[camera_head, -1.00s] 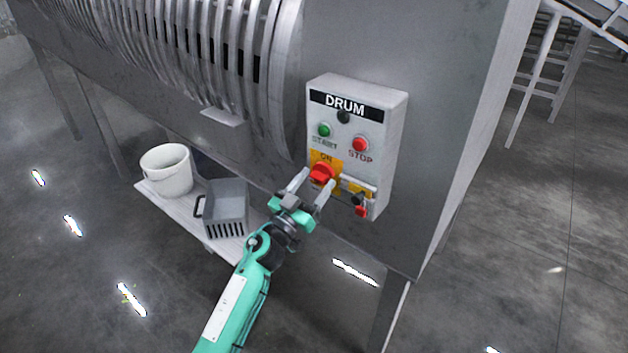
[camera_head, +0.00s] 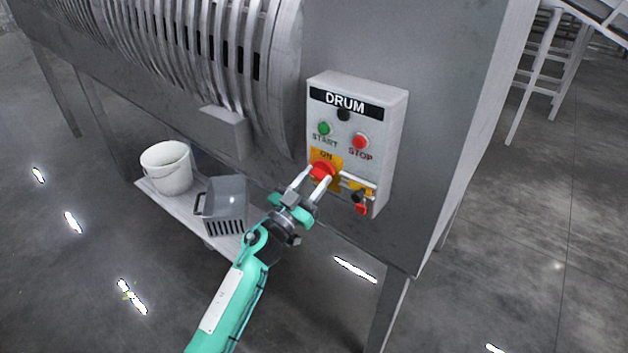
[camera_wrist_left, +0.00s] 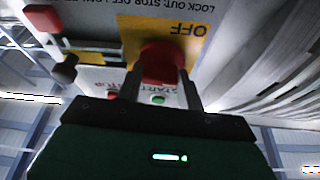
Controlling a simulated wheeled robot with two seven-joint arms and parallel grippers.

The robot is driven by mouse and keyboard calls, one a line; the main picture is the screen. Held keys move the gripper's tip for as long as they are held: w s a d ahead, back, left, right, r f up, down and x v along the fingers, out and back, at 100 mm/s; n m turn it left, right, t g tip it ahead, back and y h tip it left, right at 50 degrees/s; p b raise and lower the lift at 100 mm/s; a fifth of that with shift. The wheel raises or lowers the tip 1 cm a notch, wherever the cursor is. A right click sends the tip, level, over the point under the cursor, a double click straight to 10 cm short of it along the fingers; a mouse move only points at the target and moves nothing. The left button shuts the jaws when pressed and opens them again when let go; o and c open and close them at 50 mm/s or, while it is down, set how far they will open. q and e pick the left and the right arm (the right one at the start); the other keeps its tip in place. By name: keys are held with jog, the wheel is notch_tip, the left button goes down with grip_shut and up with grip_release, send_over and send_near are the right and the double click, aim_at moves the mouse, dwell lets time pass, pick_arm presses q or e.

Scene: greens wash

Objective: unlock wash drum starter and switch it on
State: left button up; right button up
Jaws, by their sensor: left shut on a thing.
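The grey DRUM starter box (camera_head: 384,108) is fixed to the machine's side. It has a green START button (camera_head: 324,129), a red STOP button (camera_head: 360,142) and a red rotary switch (camera_head: 322,170) on a yellow plate marked ON at the top. My left gripper (camera_head: 318,181) is shut on the red switch; the wrist view shows the red knob (camera_wrist_left: 160,62) between its fingers, with OFF readable on the plate. My right gripper is not in view.
A white bucket (camera_head: 167,172) and a grey slotted crate (camera_head: 228,205) stand on a low white platform (camera_head: 151,196) at the left. The ribbed drum (camera_head: 262,85) lies left of the box. Floor to the right is open.

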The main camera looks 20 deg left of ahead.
pick_arm(q)
jog(key=m+g+h, duration=0.1)
jog(key=m, duration=0.2)
jog(key=m+g+h+p, duration=0.1)
jog(key=m+h, duration=0.1)
jog(key=m, duration=0.1)
jog(key=shift+a+r, duration=0.15)
jog(key=m+g+p, duration=0.1)
jog(key=m, duration=0.2)
jog(key=m+g+h+p, duration=0.1)
jog(key=m, duration=0.2)
jog(key=shift+w+a+r, duration=0.1)
jog(key=m+g+p, duration=0.2)
jog(key=m+p, duration=0.1)
jog(key=m, duration=0.2)
jog(key=shift+r, duration=0.2)
jog(key=shift+m+g+p, duration=0.5)
jog(key=shift+m+p, duration=0.45)
jog(key=shift+m, duration=0.15)
jog(key=shift+f+m+p, duration=0.15)
jog(key=shift+m+p, duration=0.45)
jog(key=shift+m, duration=0.2)
jog(key=shift+g, duration=0.3)
jog(key=o, duration=1)
jog(key=shift+a, duration=0.1)
